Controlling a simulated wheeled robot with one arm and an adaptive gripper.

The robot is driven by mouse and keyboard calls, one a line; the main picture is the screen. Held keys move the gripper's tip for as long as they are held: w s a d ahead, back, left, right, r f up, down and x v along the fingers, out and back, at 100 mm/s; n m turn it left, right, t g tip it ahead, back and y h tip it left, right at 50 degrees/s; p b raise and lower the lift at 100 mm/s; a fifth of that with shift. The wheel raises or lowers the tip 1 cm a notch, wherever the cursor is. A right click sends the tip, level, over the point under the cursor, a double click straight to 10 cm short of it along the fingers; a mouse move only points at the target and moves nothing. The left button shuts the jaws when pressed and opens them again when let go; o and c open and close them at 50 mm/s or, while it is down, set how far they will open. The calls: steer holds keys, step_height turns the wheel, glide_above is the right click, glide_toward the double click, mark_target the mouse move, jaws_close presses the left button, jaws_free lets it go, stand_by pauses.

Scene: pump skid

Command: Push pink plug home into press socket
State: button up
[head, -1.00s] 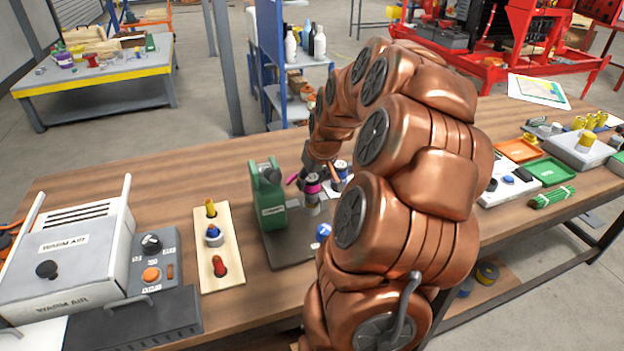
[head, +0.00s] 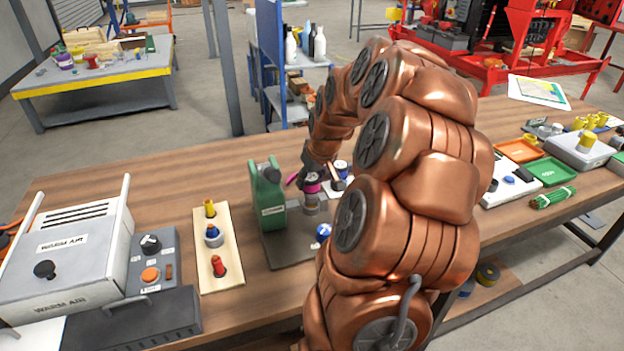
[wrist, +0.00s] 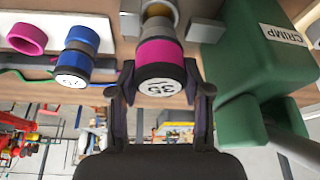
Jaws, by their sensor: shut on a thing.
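The pink plug (wrist: 159,56) has a pink band and a dark end with a white numbered label. In the wrist view it sits between the two fingers of my gripper (wrist: 160,103), which is shut on it. A grey and brass-coloured socket part (wrist: 160,14) lies in line with the plug and meets its far end; how deep the plug sits is hidden. In the head view the pink plug (head: 311,187) stands above a grey cylinder beside the green press (head: 268,197). My gripper (head: 313,176) is over it, partly hidden by my arm.
A blue-banded plug (wrist: 75,60) and a pink ring (wrist: 26,38) are beside the held plug in the wrist view. A wooden board (head: 219,255) with several pegs lies left of the press. A warm-air box (head: 75,255) stands farther left.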

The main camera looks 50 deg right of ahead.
steer(key=shift+f+b, duration=1.25)
steer(key=shift+f, duration=0.4)
stand_by(0.7)
steer(key=o, duration=1.4)
steer(key=shift+c, duration=0.2)
steer(key=v, duration=1.2)
